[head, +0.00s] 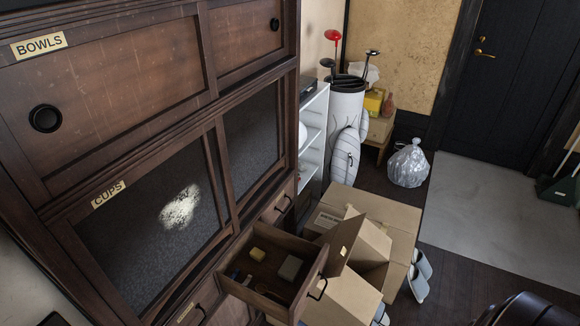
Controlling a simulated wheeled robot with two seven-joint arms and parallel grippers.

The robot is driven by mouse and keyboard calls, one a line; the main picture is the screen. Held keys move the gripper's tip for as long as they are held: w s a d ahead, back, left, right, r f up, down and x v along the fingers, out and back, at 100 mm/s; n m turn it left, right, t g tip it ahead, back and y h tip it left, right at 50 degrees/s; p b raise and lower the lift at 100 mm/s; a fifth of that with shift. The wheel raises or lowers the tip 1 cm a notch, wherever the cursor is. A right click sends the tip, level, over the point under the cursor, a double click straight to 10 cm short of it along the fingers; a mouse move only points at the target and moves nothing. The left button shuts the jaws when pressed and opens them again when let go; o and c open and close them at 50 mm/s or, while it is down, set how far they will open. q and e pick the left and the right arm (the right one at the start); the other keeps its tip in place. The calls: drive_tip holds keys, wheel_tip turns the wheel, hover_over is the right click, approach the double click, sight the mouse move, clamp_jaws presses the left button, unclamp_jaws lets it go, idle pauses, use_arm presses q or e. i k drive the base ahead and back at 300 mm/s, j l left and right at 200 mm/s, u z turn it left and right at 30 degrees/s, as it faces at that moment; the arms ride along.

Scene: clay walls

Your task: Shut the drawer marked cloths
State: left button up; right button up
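One drawer (308,292) of the dark wooden cabinet (120,150) is pulled out at the bottom centre of the head view. Its front has a dark handle (318,289) and faces right. Inside lie a small yellow block (257,254), a grey-brown block (290,267) and some small dark items. I cannot read a "cloths" label on it from here. A closed drawer with a handle (283,202) sits farther along the same row, and another with a pale label (185,312) is nearer. Neither of my grippers is in view.
Open cardboard boxes (392,215) stand right beside the open drawer, with flaps close to its front. Slippers (418,284), a white golf bag (346,115) and a plastic bag (408,165) are beyond. The grey mat (500,200) before the black door (500,85) is mostly clear.

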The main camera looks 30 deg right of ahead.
sight(277, 244)
drive_tip(key=z, duration=1.15)
drive_tip(key=j+u, duration=0.2)
drive_tip(key=u, duration=0.15)
